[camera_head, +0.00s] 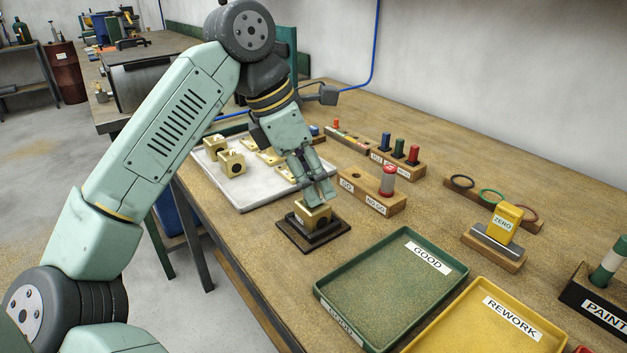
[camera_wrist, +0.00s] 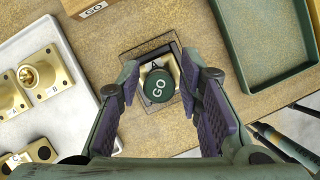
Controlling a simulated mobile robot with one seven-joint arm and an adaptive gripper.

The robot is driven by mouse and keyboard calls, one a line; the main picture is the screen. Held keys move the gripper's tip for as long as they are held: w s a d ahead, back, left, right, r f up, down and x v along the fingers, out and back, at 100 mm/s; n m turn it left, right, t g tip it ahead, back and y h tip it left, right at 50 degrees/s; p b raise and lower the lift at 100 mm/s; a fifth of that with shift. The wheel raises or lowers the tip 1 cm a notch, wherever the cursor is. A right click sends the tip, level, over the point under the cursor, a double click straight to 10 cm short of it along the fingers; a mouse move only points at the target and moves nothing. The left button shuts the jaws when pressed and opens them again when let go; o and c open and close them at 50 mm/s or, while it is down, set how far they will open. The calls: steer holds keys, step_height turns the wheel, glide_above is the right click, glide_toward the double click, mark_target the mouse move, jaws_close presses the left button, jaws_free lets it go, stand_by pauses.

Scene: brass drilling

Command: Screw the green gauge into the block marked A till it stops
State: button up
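The green gauge (camera_wrist: 159,86), its round top marked GO, stands upright at the block marked A (camera_wrist: 155,66), seen from above in the wrist view. How deep its thread sits is hidden. The brass block A (camera_head: 316,217) sits in a dark square fixture (camera_head: 297,236) near the table's front edge. My gripper (camera_wrist: 160,78) is open, pointing down, with one finger on each side of the gauge and a visible gap at both sides. In the head view my gripper (camera_head: 321,188) is right above the block, and its fingers hide the gauge.
A pale tray (camera_head: 225,185) with several brass blocks lies left of the fixture. The wooden GO/NO-GO stand (camera_head: 358,190), holding a red-topped gauge (camera_head: 388,180), is close behind. The green GOOD tray (camera_head: 390,285) and yellow REWORK tray (camera_head: 480,330) lie to the right.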

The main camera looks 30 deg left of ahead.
steer(key=n+y+b, duration=0.1)
steer(key=n, duration=0.1)
steer(key=n+b, duration=0.1)
steer(key=n, duration=0.1)
steer(key=n+t+y+b, duration=0.1)
steer(key=n+b, duration=0.1)
steer(key=n, duration=0.1)
steer(key=shift+f+y, duration=0.3)
steer(key=n+y+b, duration=0.1)
steer(key=n, duration=0.2)
steer(key=shift+b, duration=0.35)
steer(key=shift+w+a+r+n+y, duration=0.1)
steer(key=shift+r+n+y, duration=0.25)
steer(key=shift+n, duration=0.55)
steer(key=shift+f, duration=0.1)
steer(key=shift+c, duration=0.3)
